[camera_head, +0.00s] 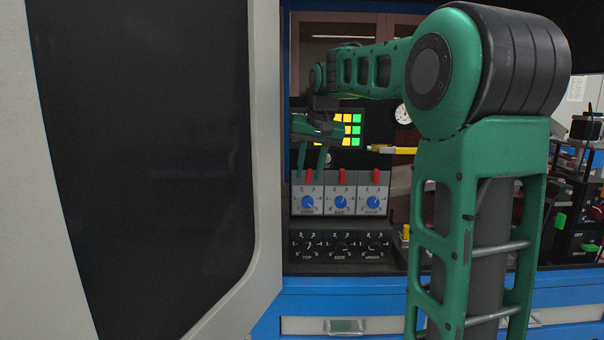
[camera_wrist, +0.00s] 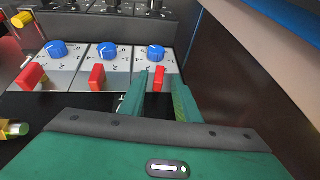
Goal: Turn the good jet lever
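A light grey panel (camera_head: 325,207) carries three red levers, each above a blue dial. The labels are too small for me to tell which is the good jet lever. My gripper (camera_head: 310,164) points down at the left lever (camera_head: 309,176). In the wrist view, which is turned round, this lever (camera_wrist: 159,77) is the rightmost and shows between the fingertips of my gripper (camera_wrist: 162,82). The fingers are apart, one on each side of it; I cannot tell whether either touches. The middle lever (camera_head: 342,175) and right lever (camera_head: 375,175) stand free.
A black panel (camera_head: 340,262) with three black dials is below the grey one. A screen (camera_head: 351,131) with yellow and green squares is behind my gripper. A yellow-ended part (camera_head: 393,150) is to the right. A large grey-framed dark panel (camera_head: 150,150) fills the left.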

